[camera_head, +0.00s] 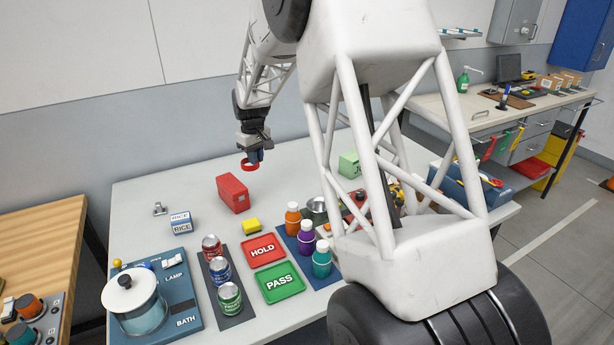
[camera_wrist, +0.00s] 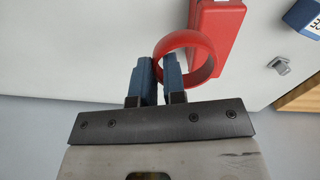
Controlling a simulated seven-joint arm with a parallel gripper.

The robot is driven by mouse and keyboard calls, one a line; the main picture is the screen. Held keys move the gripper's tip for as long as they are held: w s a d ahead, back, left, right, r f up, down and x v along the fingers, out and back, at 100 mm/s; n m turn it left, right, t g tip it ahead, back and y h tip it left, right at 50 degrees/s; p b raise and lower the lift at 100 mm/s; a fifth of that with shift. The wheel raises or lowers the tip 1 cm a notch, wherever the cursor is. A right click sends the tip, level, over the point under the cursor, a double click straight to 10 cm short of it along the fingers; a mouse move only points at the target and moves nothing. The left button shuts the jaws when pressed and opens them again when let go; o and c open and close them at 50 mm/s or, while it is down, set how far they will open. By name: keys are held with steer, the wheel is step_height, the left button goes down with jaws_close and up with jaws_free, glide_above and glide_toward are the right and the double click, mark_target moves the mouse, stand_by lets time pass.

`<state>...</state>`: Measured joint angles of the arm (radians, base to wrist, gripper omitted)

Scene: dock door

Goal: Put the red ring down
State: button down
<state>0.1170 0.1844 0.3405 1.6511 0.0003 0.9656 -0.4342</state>
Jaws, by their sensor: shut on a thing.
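The red ring (camera_wrist: 206,43) is held in my gripper (camera_wrist: 161,72), whose blue fingers are shut on one side of its wall. In the head view the ring (camera_head: 249,164) hangs from my gripper (camera_head: 255,158) over the far part of the white table (camera_head: 145,190). It looks to be above the table, behind the red box (camera_head: 232,193). In the wrist view the ring overlaps the edge of the red box (camera_wrist: 222,25); I cannot tell the exact height gap.
A rice box (camera_head: 181,223) and a small metal piece (camera_head: 159,208) stand left of the red box. The table's back left is clear. My arm hides part of the right side.

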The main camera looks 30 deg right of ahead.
steer(key=s+d+m, duration=0.2)
steer(key=s+d, duration=0.2)
steer(key=d, duration=0.5)
steer(key=s+d+m, duration=0.2)
steer(key=s+d, duration=0.3)
steer(key=d, duration=0.4)
step_height(320, 180, down, 9)
steer(key=shift+w+d, duration=0.1)
steer(key=shift+w, duration=0.05)
steer(key=shift+w, duration=0.1)
glide_above(312, 173)
steer(key=shift+f, duration=0.7)
steer(key=shift+f, duration=0.1)
steer(key=shift+f, duration=1.7)
steer(key=shift+f, duration=0.1)
